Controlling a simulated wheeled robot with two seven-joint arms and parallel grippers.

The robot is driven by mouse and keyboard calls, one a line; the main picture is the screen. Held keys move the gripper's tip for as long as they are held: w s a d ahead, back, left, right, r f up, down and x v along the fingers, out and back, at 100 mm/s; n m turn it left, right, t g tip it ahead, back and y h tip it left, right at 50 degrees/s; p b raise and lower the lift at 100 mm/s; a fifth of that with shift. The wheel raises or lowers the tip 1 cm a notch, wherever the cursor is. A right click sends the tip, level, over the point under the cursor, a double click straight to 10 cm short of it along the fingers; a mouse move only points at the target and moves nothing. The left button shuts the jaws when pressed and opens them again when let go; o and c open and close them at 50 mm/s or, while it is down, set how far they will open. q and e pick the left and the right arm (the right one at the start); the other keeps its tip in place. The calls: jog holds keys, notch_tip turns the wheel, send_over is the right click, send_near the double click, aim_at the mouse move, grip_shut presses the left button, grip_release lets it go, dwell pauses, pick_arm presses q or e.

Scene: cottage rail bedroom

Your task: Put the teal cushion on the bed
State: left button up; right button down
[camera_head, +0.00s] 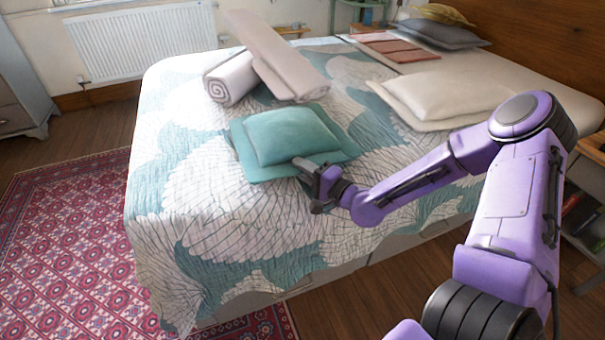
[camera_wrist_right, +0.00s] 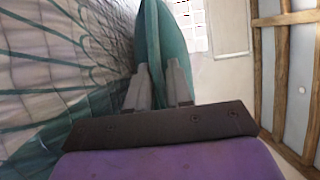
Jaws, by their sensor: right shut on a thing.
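The teal cushion (camera_head: 290,137) is over the bed (camera_head: 230,240), with its flat border around a plump middle. My right gripper (camera_head: 308,170) is shut on the cushion's near edge. In the right wrist view the cushion (camera_wrist_right: 150,40) is seen edge-on, with the right gripper's fingers (camera_wrist_right: 160,85) around its edge. The patterned quilt (camera_wrist_right: 60,70) lies close at the left of that view. I cannot tell whether the cushion's underside touches the quilt. My left gripper is not in view.
A rolled white towel (camera_head: 230,78) and a long beige folded piece (camera_head: 275,55) lie behind the cushion. Cream pillows (camera_head: 445,95) and grey cushions (camera_head: 440,35) are toward the headboard. The quilt's near left part is clear. A red rug (camera_head: 75,250) covers the floor at left.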

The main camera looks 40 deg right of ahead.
jog(key=shift+f, duration=0.15)
jog(key=c, duration=1)
grip_release()
jog(key=shift+r, duration=0.2)
jog(key=shift+s+r, duration=0.1)
jog(key=shift+s, duration=0.15)
jog(key=p+v, duration=0.2)
jog(key=v, duration=0.9)
jog(key=shift+s+d+p, duration=0.15)
jog(key=shift+s+p, duration=0.15)
jog(key=shift+p, duration=0.05)
